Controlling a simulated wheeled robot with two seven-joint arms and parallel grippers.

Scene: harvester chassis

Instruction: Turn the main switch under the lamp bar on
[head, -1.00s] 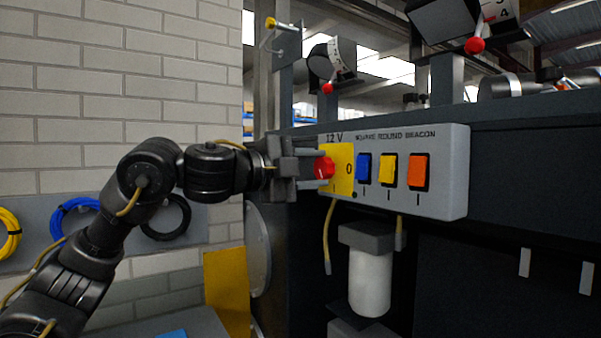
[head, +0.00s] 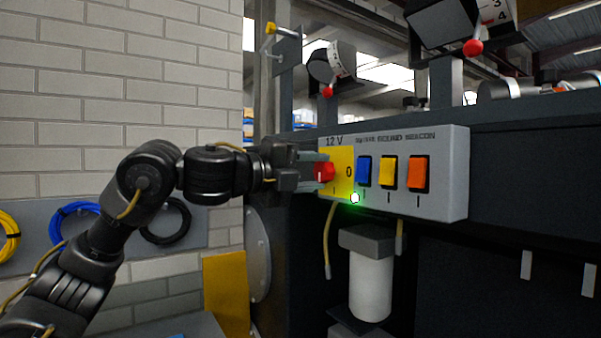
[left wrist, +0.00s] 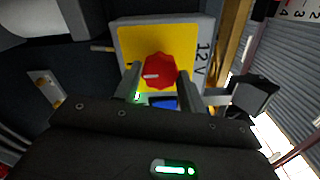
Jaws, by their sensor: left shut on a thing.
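The main switch is a red rotary knob (head: 325,172) on a yellow plate (head: 343,167) marked "12 V", at the left end of a grey switch box (head: 450,175). The knob also shows in the left wrist view (left wrist: 159,70), with a white mark on its left part. My left gripper (head: 314,171) reaches it from the left and is shut on it, one finger on each side. A small lamp (head: 354,198) at the plate's lower right corner glows green. My right gripper is not in view.
Blue (head: 364,171), yellow (head: 387,172) and orange (head: 418,173) rocker switches sit right of the knob. A white canister (head: 370,285) and hanging cables are below the box. Levers with red knobs (head: 328,91) stand above. A brick wall (head: 120,80) is at left.

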